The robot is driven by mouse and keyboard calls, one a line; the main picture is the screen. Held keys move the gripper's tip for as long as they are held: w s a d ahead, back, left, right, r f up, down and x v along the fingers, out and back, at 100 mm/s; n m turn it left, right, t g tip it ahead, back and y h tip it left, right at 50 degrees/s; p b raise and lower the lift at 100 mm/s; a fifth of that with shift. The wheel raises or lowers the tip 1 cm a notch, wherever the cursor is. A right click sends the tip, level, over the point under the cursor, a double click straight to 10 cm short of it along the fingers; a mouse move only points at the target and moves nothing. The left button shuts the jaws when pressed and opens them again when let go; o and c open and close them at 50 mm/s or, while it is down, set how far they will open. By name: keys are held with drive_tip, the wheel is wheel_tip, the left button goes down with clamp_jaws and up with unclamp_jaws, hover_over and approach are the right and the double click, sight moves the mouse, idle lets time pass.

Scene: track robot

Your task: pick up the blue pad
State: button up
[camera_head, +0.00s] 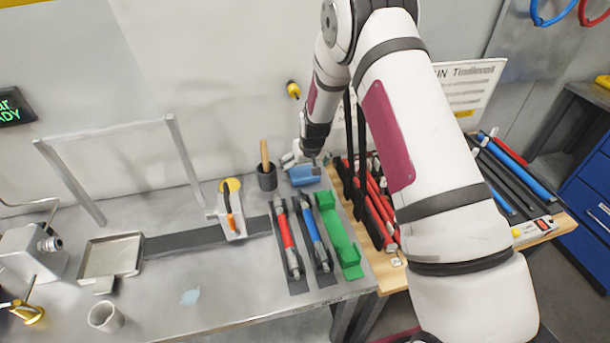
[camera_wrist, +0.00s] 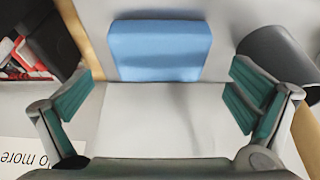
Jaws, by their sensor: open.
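The blue pad (camera_wrist: 160,50) lies on the grey tabletop, ahead of my gripper in the wrist view. It has rounded corners and stands clear of both fingers. In the head view the blue pad (camera_head: 304,175) is at the back of the table, partly hidden by my gripper. My gripper (camera_wrist: 158,100) is open and empty, its greenish finger pads wide apart on either side of the pad's near edge. In the head view my gripper (camera_head: 303,160) is just above and behind the pad. Whether a finger touches the pad cannot be told there.
A dark cup (camera_head: 267,178) with a wooden handle stands just left of the pad; it also shows in the wrist view (camera_wrist: 275,62). A green holder (camera_head: 338,235) and red and blue tools (camera_head: 290,245) lie in front. Red and black bars (camera_head: 375,200) crowd the right.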

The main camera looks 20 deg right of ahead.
sight(305, 172)
drive_tip(key=shift+x, duration=1.25)
drive_tip(key=shift+c, duration=0.6)
drive_tip(key=c, duration=0.8)
drive_tip(key=shift+c, duration=0.2)
drive_tip(key=shift+s+r, duration=0.1)
drive_tip(key=shift+r, duration=0.05)
drive_tip(key=shift+r, duration=0.25)
wheel_tip(305, 172, up, 11)
drive_tip(key=b, duration=0.2)
drive_tip(key=s, duration=2)
drive_tip(key=shift+b, duration=0.3)
